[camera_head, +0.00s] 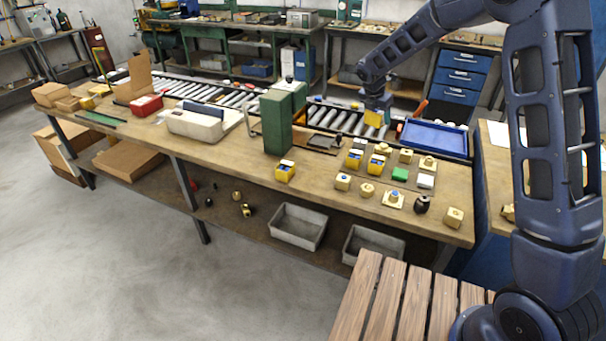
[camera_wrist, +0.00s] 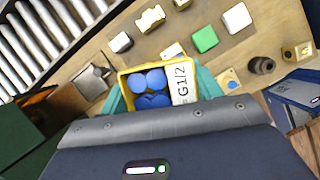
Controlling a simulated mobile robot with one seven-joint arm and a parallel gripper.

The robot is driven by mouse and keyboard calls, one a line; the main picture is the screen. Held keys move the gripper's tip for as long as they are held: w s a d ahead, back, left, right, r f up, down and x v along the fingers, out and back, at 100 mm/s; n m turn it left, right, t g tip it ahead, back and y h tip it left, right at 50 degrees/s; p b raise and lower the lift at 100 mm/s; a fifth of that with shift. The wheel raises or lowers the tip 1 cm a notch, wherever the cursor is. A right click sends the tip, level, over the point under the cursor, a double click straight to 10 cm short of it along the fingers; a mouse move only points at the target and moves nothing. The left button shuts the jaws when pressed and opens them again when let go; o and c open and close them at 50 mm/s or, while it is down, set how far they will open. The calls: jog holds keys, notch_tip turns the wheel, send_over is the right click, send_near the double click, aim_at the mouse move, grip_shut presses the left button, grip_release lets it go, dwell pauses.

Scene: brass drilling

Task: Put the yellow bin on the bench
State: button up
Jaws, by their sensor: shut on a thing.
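The yellow bin (camera_wrist: 131,74) is in my gripper (camera_wrist: 161,95), between its two teal fingers in the wrist view. It holds several blue round pieces and carries a white label reading "G1/2". In the head view my gripper (camera_head: 377,103) hangs over the back of the bench (camera_head: 225,150), with the yellow bin (camera_head: 373,119) at its tip. The bin looks raised above the bench top; its underside is hidden. Other small yellow bins with blue contents stand on the bench, one apart at the middle (camera_head: 285,172) and two near the brass parts (camera_head: 376,164).
Several brass fittings (camera_head: 367,190), a green block (camera_head: 399,174) and a white block (camera_head: 425,181) crowd the bench's right part. A tall green stand (camera_head: 277,122) is left of my gripper. A blue tray (camera_head: 434,138) and roller conveyor (camera_head: 345,120) lie behind. Bare wood shows at front centre.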

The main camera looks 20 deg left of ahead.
jog(key=s+a+n, duration=0.2)
jog(key=s+a, duration=0.5)
jog(key=a, duration=0.3)
jog(key=n+y, duration=0.2)
send_over(309, 179)
jog(key=s, duration=0.2)
notch_tip(309, 179, down, 3)
jog(key=f, duration=1.9)
jog(key=shift+w+d, duration=0.1)
jog(key=shift+w, duration=0.2)
jog(key=shift+f, duration=0.1)
jog(key=o, duration=1)
jog(key=v, duration=1.2)
jog(key=shift+s, duration=0.2)
jog(key=shift+w, duration=0.1)
